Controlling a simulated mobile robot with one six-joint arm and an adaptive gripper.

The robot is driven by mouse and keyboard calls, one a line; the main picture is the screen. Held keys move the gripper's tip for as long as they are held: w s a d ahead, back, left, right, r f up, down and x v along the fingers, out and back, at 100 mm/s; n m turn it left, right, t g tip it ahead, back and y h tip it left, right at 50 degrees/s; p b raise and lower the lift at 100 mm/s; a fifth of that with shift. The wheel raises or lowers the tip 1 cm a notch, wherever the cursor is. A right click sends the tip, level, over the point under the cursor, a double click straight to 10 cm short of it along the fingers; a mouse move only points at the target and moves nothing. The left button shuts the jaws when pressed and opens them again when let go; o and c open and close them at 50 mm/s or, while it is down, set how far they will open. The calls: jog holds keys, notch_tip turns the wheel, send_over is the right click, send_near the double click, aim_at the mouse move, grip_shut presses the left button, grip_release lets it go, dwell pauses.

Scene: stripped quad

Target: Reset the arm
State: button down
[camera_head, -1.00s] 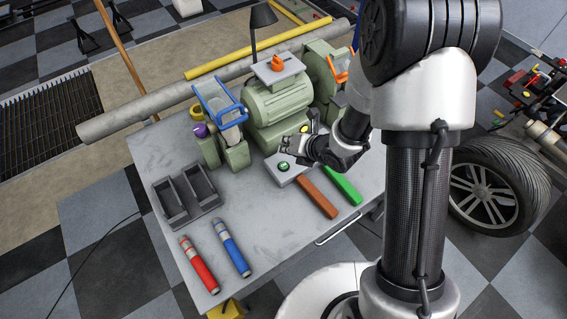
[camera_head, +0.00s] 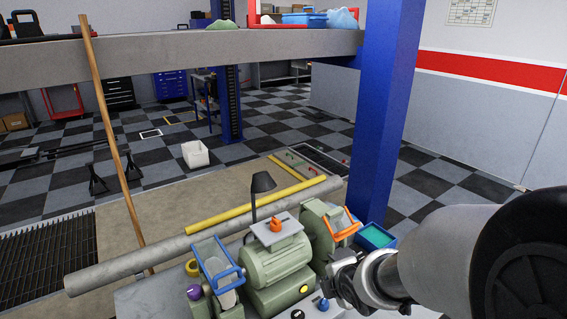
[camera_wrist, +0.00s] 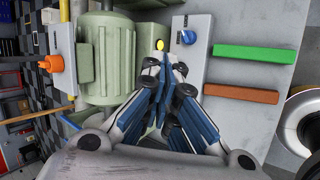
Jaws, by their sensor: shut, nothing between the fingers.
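My gripper (camera_head: 338,287) is at the lower right of the head view, beside the green bench grinder (camera_head: 277,262) and above the workbench. In the wrist view its blue-padded fingers (camera_wrist: 163,68) are together with nothing between them. They point towards a grey box with a blue knob (camera_wrist: 187,37), which lies just beyond and to the right of the tips. A yellow button (camera_wrist: 160,44) shows close to the tips. I cannot tell whether the fingers touch anything. My arm comes in from the right in the head view.
A green bar (camera_wrist: 254,53) and a brown bar (camera_wrist: 241,94) lie on the bench to the right in the wrist view.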

jog(key=s+d+r+m+g+h, duration=0.15)
jog(key=s+d+r+m, duration=0.25)
jog(key=s+r+m, duration=0.55)
jog(key=s+a+r+m+g, duration=0.1)
jog(key=s+r+m, duration=0.1)
jog(key=s+m, duration=1)
jog(key=s+y, duration=0.1)
jog(key=s, duration=0.2)
jog(key=shift+a+g, duration=0.2)
jog(key=shift+g, duration=0.15)
